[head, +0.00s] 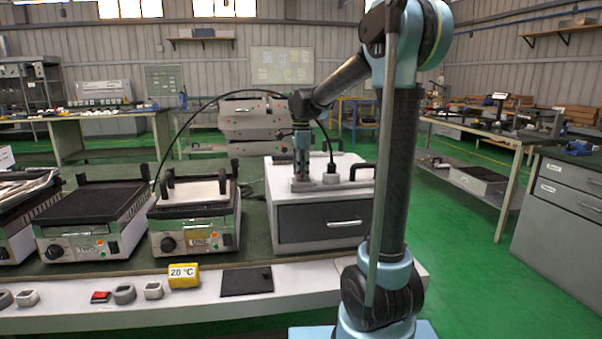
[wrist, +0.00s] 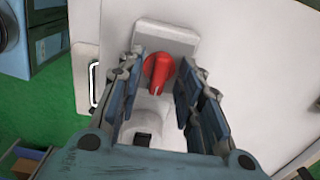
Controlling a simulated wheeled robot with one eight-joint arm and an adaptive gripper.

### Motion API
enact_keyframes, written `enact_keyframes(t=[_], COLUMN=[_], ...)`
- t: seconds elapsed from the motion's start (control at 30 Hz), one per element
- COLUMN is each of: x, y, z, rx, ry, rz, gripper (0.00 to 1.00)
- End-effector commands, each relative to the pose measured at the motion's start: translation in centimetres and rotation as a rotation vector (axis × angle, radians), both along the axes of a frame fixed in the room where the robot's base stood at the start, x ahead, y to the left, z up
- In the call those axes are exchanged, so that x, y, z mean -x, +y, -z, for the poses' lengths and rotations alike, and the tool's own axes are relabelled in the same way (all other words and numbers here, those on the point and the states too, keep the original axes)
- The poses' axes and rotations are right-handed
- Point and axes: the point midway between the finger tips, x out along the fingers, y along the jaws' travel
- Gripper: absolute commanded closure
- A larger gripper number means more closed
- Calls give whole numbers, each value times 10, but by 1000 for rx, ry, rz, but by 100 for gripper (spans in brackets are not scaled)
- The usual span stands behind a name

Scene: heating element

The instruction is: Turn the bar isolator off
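The bar isolator shows in the wrist view as a red rotary knob (wrist: 158,70) on a light grey plate (wrist: 165,36). A small white mark shows at the knob's lower end. My gripper (wrist: 158,82) is open, with one finger on each side of the knob and a visible gap to both. In the head view my gripper (head: 301,172) points down over the top of the white cabinet (head: 275,222) with a grey drawer. The red knob is hidden there behind the fingers.
A grey plug with a black cable (head: 331,177) stands just right of my gripper. A yellow 20 °C display (head: 184,276) is on the bench's front strip.

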Motion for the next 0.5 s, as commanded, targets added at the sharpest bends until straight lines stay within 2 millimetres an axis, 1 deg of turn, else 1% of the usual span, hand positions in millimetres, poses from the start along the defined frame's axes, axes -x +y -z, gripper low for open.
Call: enact_keyframes(t=[0.03, 0.13, 0.17, 0.5], x=[0, 0, 0, 0], y=[0, 0, 0, 0], z=[0, 0, 0, 0], rx=[0, 0, 0, 0], ry=[0, 0, 0, 0], rz=[0, 0, 0, -17], gripper=[76, 98, 100, 100])
